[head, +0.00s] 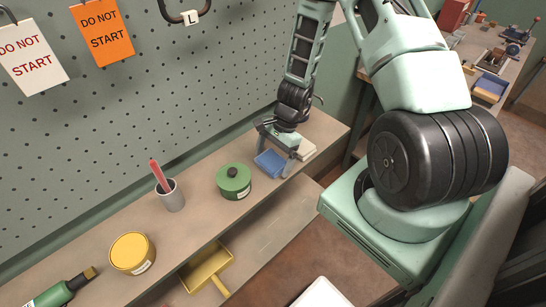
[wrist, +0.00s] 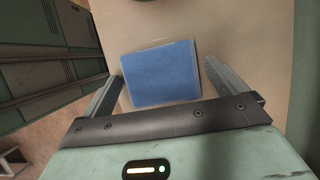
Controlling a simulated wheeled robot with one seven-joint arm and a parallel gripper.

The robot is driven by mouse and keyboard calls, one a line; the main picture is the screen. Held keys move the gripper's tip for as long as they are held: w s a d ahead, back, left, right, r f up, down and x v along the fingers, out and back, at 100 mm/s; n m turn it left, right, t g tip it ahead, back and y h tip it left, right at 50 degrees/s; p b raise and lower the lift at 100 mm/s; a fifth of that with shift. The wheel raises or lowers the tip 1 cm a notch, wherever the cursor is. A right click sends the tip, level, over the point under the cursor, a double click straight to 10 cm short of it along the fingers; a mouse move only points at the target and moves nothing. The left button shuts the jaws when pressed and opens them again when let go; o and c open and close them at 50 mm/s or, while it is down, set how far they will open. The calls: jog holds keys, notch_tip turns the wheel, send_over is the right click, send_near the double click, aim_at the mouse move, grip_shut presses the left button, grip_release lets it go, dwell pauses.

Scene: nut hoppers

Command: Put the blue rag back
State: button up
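The blue rag (head: 268,163) is a flat folded square lying on the wooden ledge along the pegboard, at its far end. In the wrist view the blue rag (wrist: 160,73) lies between the two fingers of my gripper (wrist: 165,68), with a narrow gap at the right finger. The left finger is close to the rag's lower left edge; I cannot tell if they touch. In the head view my gripper (head: 277,162) points down over the rag, with its fingers spread apart.
A pale folded cloth (head: 307,150) lies just right of my gripper. A green lidded tin (head: 233,181), a grey cup (head: 171,196) with a red handle, a yellow tin (head: 132,253) and a green bottle (head: 60,292) stand or lie along the ledge. A yellow scoop (head: 205,268) is lower down.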

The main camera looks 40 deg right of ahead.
jog(key=shift+r, duration=0.1)
jog(key=shift+r, duration=0.2)
jog(key=b+v, duration=0.2)
jog(key=v, duration=0.9)
jog(key=s+a+r+n+g+h, duration=0.1)
jog(key=a+r+n, duration=0.35)
jog(key=a, duration=0.35)
jog(key=s+a+r+n, duration=0.2)
jog(key=a+r+n, duration=0.2)
jog(key=a+n, duration=0.3)
jog(key=s+a+r+n+h, duration=0.1)
jog(key=s+a+r+n, duration=0.2)
jog(key=s+a+n, duration=0.3)
jog(key=s+a+r+n+t+h, duration=0.1)
jog(key=s+a+r+n+h, duration=0.1)
jog(key=s+a+n, duration=0.4)
jog(key=s+r+n, duration=0.1)
jog(key=s+n, duration=0.1)
jog(key=s, duration=0.1)
jog(key=shift+a+r, duration=0.25)
jog(key=shift+r, duration=0.15)
notch_tip(320, 180, down, 8)
jog(key=b, duration=0.7)
jog(key=shift+r+b, duration=0.2)
jog(key=shift+b, duration=0.2)
